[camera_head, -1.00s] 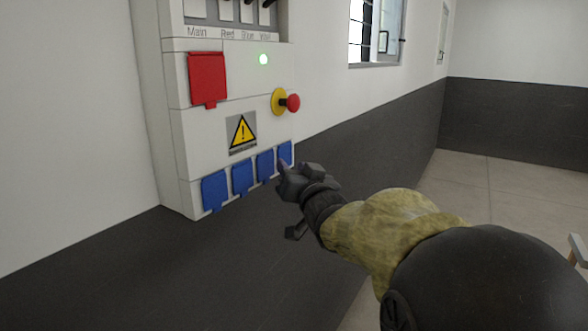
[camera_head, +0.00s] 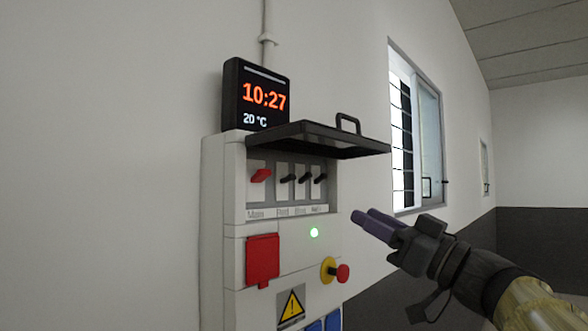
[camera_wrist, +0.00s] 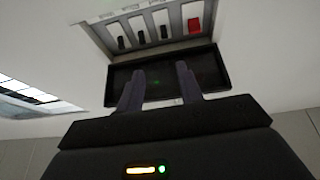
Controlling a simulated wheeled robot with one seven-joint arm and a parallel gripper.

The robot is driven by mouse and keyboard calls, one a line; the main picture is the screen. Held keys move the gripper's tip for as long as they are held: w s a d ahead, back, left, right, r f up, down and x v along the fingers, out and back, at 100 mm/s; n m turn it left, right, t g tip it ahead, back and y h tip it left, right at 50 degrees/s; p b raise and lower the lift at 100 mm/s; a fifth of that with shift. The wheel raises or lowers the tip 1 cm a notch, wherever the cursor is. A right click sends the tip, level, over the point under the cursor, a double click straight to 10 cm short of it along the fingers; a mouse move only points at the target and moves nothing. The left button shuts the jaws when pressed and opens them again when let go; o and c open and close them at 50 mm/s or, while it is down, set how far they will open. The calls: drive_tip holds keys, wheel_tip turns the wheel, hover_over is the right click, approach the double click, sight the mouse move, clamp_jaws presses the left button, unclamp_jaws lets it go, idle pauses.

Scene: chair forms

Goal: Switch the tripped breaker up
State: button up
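The breaker panel (camera_head: 237,200) is on the wall in the head view, its dark cover (camera_head: 325,141) swung up. Inside are a red main switch (camera_head: 261,176) and three black breaker levers, the left one (camera_head: 288,179), the middle one (camera_head: 304,178) and the right one (camera_head: 320,178). I cannot tell clearly which is tripped. My gripper (camera_head: 363,215) is to the right of and below the levers in the picture, apart from them. In the wrist view its two fingers (camera_wrist: 160,78) are spread with nothing between them. The levers and red switch (camera_wrist: 195,25) appear beyond the fingertips there.
The raised cover, with its handle (camera_head: 348,123), juts out above the switches. A clock (camera_head: 258,97) sits on the panel. Below are a green light (camera_head: 314,232), a red socket cover (camera_head: 262,260) and a red emergency button (camera_head: 343,273). A window (camera_head: 416,130) is to the right.

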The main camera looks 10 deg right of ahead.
drive_tip(key=shift+s+r+g, duration=0.2)
drive_tip(key=shift+s+g, duration=0.2)
drive_tip(key=shift+a, duration=0.1)
drive_tip(key=p, duration=0.8)
approach(294, 177)
drive_tip(key=x, duration=0.8)
drive_tip(key=shift+w+r, duration=0.15)
drive_tip(key=shift+w, duration=0.05)
drive_tip(key=shift+w+a, duration=0.25)
drive_tip(key=shift+w, duration=0.15)
drive_tip(key=shift+s, duration=0.1)
drive_tip(key=shift+s, duration=0.1)
